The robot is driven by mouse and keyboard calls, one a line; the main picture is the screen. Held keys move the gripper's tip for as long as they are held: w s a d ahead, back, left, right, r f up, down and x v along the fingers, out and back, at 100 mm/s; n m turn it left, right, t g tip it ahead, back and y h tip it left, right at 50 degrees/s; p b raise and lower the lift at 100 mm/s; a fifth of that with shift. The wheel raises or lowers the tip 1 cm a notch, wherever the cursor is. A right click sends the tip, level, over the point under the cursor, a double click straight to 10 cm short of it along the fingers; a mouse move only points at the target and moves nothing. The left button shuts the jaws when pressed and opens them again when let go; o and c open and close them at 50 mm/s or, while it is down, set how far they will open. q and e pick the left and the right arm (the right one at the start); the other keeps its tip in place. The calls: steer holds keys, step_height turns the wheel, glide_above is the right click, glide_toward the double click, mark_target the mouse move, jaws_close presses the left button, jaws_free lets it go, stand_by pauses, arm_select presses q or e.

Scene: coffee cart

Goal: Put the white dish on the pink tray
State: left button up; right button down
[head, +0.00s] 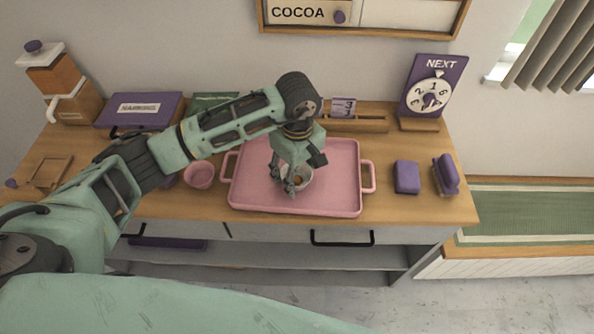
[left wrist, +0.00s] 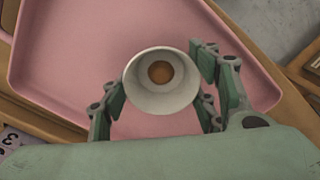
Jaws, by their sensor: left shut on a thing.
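The white dish (left wrist: 140,97) is a small round bowl with a brown spot in its middle; it also shows in the head view (head: 306,182). My left gripper (head: 291,184) is shut on the dish, with its fingers on either side of the rim in the left wrist view (left wrist: 160,80). The dish is over the middle of the pink tray (head: 253,190), which lies flat on the wooden counter. I cannot tell whether the dish touches the tray. The tray also fills much of the left wrist view (left wrist: 70,70). My right gripper is not in view.
A pink bowl (head: 200,175) stands just left of the tray. A purple block (head: 406,177) and a purple brush-like thing (head: 445,175) are to the right. A purple dial sign (head: 433,86) and a wooden holder (head: 355,119) stand behind.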

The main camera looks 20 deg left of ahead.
mark_target(297, 180)
arm_select(q)
steer(key=shift+f, duration=0.45)
steer(key=shift+f+b, duration=0.25)
steer(key=shift+b, duration=0.05)
steer(key=o, duration=1)
steer(key=shift+r, duration=0.1)
steer(key=shift+c, duration=0.2)
steer(key=o, duration=0.3)
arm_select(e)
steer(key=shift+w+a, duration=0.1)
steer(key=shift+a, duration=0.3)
arm_select(q)
steer(key=shift+r, duration=0.1)
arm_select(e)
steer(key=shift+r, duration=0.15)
arm_select(q)
steer(key=shift+r+p, duration=0.2)
steer(key=shift+p, duration=0.1)
steer(key=shift+r+b, duration=1.85)
steer(key=shift+r, duration=4)
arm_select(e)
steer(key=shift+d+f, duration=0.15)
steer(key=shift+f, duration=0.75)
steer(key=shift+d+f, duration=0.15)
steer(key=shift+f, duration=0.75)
